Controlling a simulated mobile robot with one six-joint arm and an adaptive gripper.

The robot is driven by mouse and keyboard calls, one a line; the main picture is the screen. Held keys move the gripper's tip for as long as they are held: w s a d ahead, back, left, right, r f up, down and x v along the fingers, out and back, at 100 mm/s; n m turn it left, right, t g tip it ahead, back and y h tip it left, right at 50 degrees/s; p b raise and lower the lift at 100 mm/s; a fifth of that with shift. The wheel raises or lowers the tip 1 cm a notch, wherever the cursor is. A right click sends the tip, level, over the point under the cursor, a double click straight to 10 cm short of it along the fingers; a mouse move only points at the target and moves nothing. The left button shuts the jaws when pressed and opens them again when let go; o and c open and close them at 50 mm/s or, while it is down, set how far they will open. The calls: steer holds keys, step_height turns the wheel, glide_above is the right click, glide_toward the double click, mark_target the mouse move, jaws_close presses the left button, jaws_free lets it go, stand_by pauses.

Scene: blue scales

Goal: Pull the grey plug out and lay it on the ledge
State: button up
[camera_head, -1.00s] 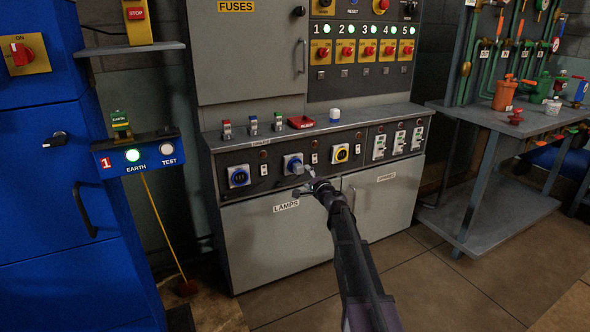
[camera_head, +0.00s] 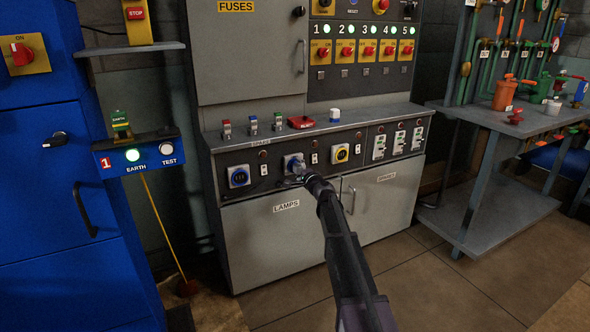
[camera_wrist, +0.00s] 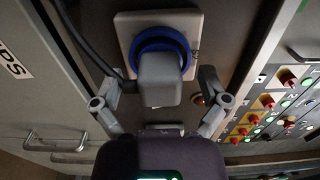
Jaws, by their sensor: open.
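The grey plug (camera_wrist: 160,78) sits in a blue-ringed socket (camera_wrist: 178,42) on the panel, with a dark cable beside it in the wrist view. In the head view the plug (camera_head: 298,168) is in the middle socket, partly hidden by my gripper. My gripper (camera_wrist: 160,88) is open, with one finger on each side of the plug. I cannot tell whether the fingers touch it. In the head view my gripper (camera_head: 300,178) is right at the socket. The ledge (camera_head: 365,118) runs along the top of the panel, above the sockets.
On the ledge stand small coloured pieces, a red item (camera_head: 301,122) and a white-and-blue item (camera_head: 335,116); its right part looks clear. A cabinet door handle (camera_head: 351,200) is below right.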

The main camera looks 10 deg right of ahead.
stand_by(0.9)
jaws_close()
steer(key=shift+s, duration=0.15)
steer(key=shift+v, duration=1.1)
steer(key=shift+s+d, duration=0.15)
steer(key=shift+s, duration=0.2)
steer(key=shift+s+d, duration=0.2)
steer(key=shift+s, duration=0.45)
steer(key=shift+s+d, duration=0.1)
steer(key=shift+s, duration=0.25)
steer(key=shift+s+d, duration=0.1)
steer(key=shift+s, duration=0.2)
